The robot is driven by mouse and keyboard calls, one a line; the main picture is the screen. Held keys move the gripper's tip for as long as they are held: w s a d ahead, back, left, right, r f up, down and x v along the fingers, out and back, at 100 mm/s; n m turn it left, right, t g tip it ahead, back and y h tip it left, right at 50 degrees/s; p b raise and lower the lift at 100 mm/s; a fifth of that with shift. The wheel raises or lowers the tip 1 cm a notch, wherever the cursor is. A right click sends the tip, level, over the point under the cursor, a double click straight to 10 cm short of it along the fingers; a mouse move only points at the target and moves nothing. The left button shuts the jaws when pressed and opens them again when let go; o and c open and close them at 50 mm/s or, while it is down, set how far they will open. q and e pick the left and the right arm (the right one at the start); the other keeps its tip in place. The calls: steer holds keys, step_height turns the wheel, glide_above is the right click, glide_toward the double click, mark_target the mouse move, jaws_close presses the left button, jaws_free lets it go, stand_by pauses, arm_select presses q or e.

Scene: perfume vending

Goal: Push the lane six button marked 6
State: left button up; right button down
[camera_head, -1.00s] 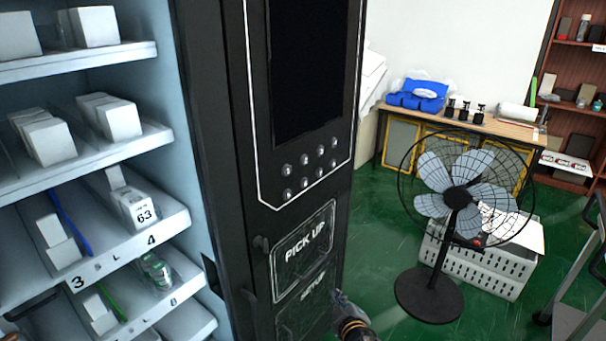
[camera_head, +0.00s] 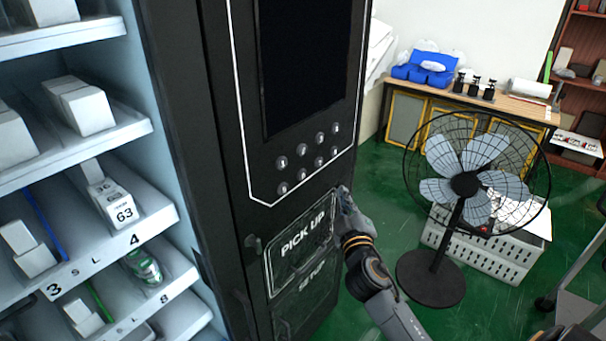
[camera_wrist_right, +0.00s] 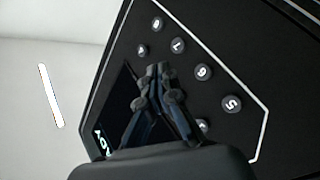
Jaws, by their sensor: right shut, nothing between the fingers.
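The button marked 6 (camera_wrist_right: 203,71) is a round dark button in the right wrist view, in a row with 5, 7 and 8. In the head view, the button pad sits below the dark screen; the digits are too small to read there. My right gripper (camera_head: 343,192) is shut and empty, below the right end of the button rows and beside the PICK UP panel. In the right wrist view, its closed fingertips (camera_wrist_right: 157,68) appear left of button 6, covering part of the other row. Contact with the panel cannot be told. My left gripper is out of view.
The black vending machine front (camera_head: 210,130) stands beside open shelves (camera_head: 150,240) with boxes and lane numbers. The PICK UP panel (camera_head: 300,243) lies below the buttons. A standing fan (camera_head: 466,185) and a white crate (camera_head: 500,250) are at right. Green floor is open between machine and fan.

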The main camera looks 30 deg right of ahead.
mark_target(302, 175)
steer(key=w+a+b, duration=0.1)
steer(key=w+a, duration=0.2)
steer(key=w, duration=0.5)
steer(key=shift+w+a, duration=0.15)
steer(key=shift+f, duration=0.1)
stand_by(1.2)
steer(key=shift+w+b, duration=0.15)
steer(key=shift+b, duration=0.2)
steer(key=shift+w+a, duration=0.15)
steer(key=shift+w, duration=0.1)
